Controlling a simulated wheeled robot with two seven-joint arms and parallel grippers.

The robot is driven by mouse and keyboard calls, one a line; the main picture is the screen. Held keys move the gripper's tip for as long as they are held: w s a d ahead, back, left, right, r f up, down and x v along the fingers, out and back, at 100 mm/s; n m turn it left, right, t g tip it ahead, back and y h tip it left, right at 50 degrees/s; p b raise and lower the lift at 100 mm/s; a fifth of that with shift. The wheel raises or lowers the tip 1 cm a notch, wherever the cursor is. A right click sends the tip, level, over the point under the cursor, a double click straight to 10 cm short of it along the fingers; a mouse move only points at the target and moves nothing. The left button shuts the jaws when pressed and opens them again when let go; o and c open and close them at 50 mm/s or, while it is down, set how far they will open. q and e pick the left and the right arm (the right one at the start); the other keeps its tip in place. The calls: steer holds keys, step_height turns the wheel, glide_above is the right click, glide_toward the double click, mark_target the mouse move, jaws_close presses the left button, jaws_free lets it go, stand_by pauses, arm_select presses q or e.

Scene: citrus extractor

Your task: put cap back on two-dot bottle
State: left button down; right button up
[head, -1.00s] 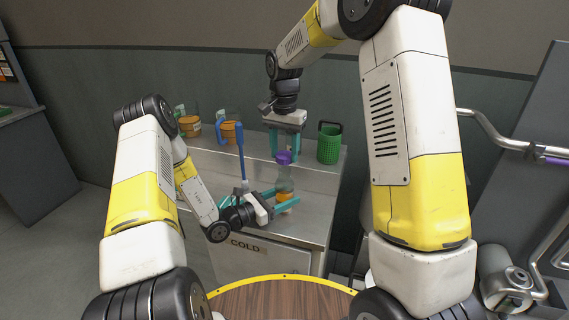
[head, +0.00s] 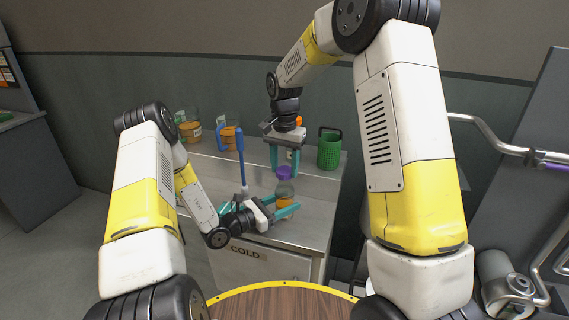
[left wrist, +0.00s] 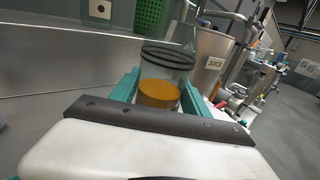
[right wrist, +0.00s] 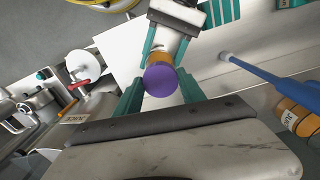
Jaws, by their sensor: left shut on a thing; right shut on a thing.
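The clear bottle (head: 286,187), with orange liquid in its bottom, stands upright on the steel counter or just above it; I cannot tell which. My left gripper (head: 288,211) is shut around its lower part. The left wrist view shows the orange liquid (left wrist: 158,94) between the fingers. The purple cap (head: 284,172) is on the bottle's mouth; I cannot tell how firmly it sits. My right gripper (head: 285,174) points down from above and is shut on the cap, which also shows in the right wrist view (right wrist: 160,80). No dots on the bottle are visible.
A blue-handled tool (head: 240,155) stands left of the bottle. Two orange jars (head: 230,138) are at the back left. A green basket (head: 329,150) stands at the back right. The counter front (head: 265,262) reads COLD.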

steer(key=shift+f, duration=0.75)
stand_by(0.4)
